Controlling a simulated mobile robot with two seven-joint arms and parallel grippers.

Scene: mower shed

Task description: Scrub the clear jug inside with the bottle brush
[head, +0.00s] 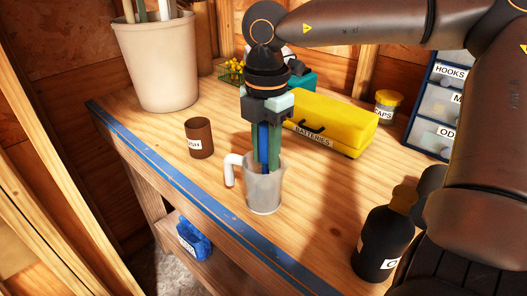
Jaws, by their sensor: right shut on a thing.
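The clear jug (264,192) stands upright on the wooden bench, its white handle pointing left. My right gripper (266,166) points straight down above the jug, its fingertips at about the height of the rim. It is shut on a blue upright handle (264,138), which I take to be the bottle brush. The handle runs down to the jug's mouth. The bristles are not clear through the cloudy wall, so I cannot tell how deep the brush sits. My left gripper is not in view.
On the bench (185,188), a brown labelled cup (200,138) stands left of the jug. A yellow batteries box (335,120) lies behind right, with a yellow-lidded jar (386,104) beyond. A dark bottle (380,245) stands front right. A large beige pot (158,65) stands back left.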

